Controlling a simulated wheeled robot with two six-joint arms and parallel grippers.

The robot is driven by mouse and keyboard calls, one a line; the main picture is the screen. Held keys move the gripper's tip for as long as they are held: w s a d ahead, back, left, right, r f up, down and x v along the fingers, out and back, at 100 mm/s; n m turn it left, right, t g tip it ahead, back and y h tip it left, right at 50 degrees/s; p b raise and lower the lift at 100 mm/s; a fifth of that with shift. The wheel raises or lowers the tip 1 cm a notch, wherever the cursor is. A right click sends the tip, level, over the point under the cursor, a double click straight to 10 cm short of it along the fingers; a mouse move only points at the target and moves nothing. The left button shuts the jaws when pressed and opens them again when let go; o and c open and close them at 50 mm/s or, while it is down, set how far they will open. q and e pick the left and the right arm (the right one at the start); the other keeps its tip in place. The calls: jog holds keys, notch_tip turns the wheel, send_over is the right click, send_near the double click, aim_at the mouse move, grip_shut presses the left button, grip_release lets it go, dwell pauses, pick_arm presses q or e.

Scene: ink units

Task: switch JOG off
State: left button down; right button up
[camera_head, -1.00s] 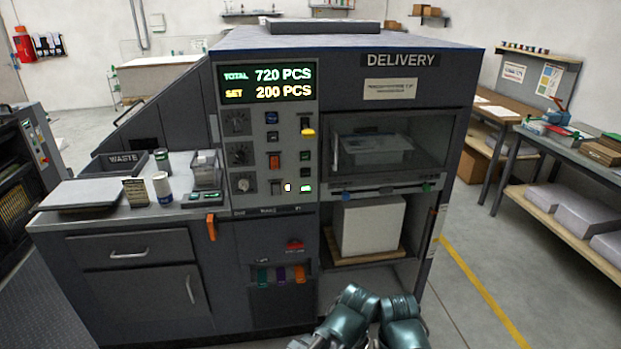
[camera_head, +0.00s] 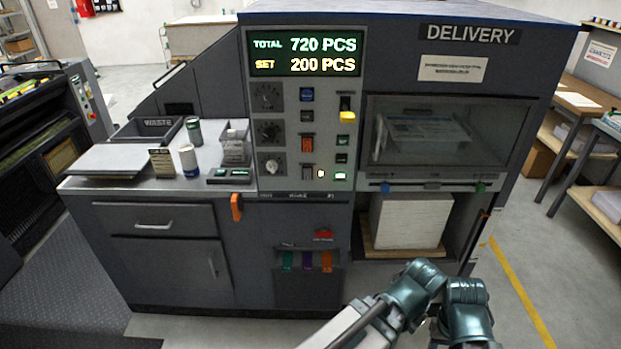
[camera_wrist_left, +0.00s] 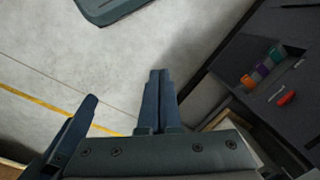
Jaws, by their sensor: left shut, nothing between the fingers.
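The control panel (camera_head: 289,124) on the delivery cabinet has a lit display, a column of knobs, buttons, an orange rocker switch (camera_head: 307,143) and a yellow-tipped switch (camera_head: 347,117). The small labels are too blurred to read, so I cannot tell which control is JOG. A white lamp (camera_head: 320,173) and a green lamp (camera_head: 340,175) are lit low on the panel. My left gripper (camera_wrist_left: 158,73) is shut and empty in the left wrist view, over the floor and apart from the cabinet. In the head view my arms are low in front of the delivery bay, and neither gripper's fingertips show.
A paper stack (camera_head: 408,219) sits in the bay.

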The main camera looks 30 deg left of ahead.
pick_arm(q)
jog(key=w+f+n+t+h+b, duration=0.3)
jog(key=w+n+t+h+b, duration=0.35)
jog(key=w, duration=0.85)
jog(key=w+a+r+n+t+y+b, duration=0.2)
jog(key=w+a+r+n+t+b, duration=0.25)
jog(key=w+a+n+t, duration=0.35)
jog(key=s+a+r+n+t+y+b, duration=0.1)
jog(key=a+r+n+y+b, duration=0.2)
jog(key=a, duration=1)
jog(key=s+a+r+n+t+y+b, duration=0.1)
jog(key=s+a+r+n+y+b, duration=0.1)
jog(key=a+n+y, duration=0.8)
jog(key=a+r+b, duration=0.1)
jog(key=a, duration=0.3)
jog(key=shift+s, duration=0.2)
jog(key=shift+t, duration=0.25)
